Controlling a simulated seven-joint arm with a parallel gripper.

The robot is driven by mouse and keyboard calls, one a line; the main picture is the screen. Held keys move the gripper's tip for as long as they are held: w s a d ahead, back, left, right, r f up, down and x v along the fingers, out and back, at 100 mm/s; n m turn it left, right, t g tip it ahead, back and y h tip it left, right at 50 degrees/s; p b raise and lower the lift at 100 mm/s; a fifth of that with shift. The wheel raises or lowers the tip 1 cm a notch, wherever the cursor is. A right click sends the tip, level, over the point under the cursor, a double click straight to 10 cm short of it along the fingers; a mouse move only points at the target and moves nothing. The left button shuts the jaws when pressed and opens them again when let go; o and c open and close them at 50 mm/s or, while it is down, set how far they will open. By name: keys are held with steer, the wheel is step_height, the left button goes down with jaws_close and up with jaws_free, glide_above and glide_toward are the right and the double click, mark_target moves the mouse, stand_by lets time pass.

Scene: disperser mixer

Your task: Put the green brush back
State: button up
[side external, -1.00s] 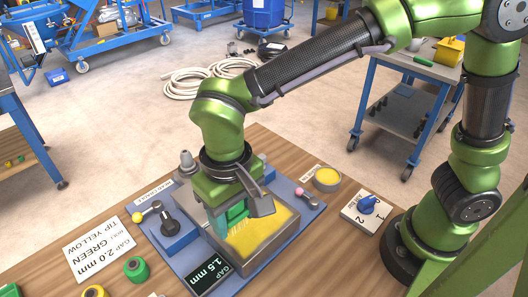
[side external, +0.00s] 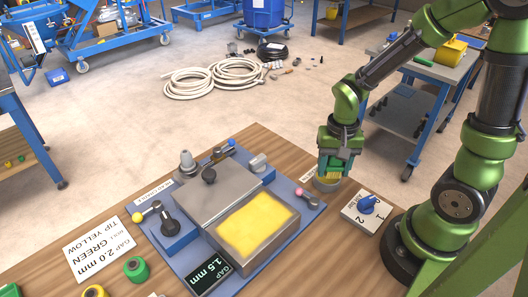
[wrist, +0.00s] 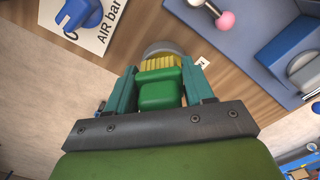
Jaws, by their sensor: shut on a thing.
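My gripper (side external: 338,160) is at the right end of the wooden table, above a small round grey dish (side external: 326,186). In the wrist view its teal fingers (wrist: 160,88) are shut on the sides of the green brush (wrist: 157,92). The brush's yellow bristles (wrist: 162,62) point away from my wrist toward the dish, whose grey rim (wrist: 166,46) shows beyond them. The bristles also show just over the dish in the side view (side external: 333,174). Whether they touch it, I cannot tell. The brush hides most of the dish's inside.
The mixer's blue base (side external: 290,225) holds a grey tray with a yellow layer (side external: 255,225). A pink-knobbed lever (side external: 300,192) stands between tray and dish. A white plate with a blue valve (side external: 367,205) lies close to the dish's right. A GAP display (side external: 208,273) is in front.

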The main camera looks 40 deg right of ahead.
glide_above(285, 157)
steer(key=shift+s+f, duration=0.2)
steer(key=shift+f, duration=0.55)
steer(key=shift+w+f, duration=0.1)
steer(key=shift+f, duration=1.65)
steer(key=shift+f, duration=0.1)
steer(key=o, duration=1.1)
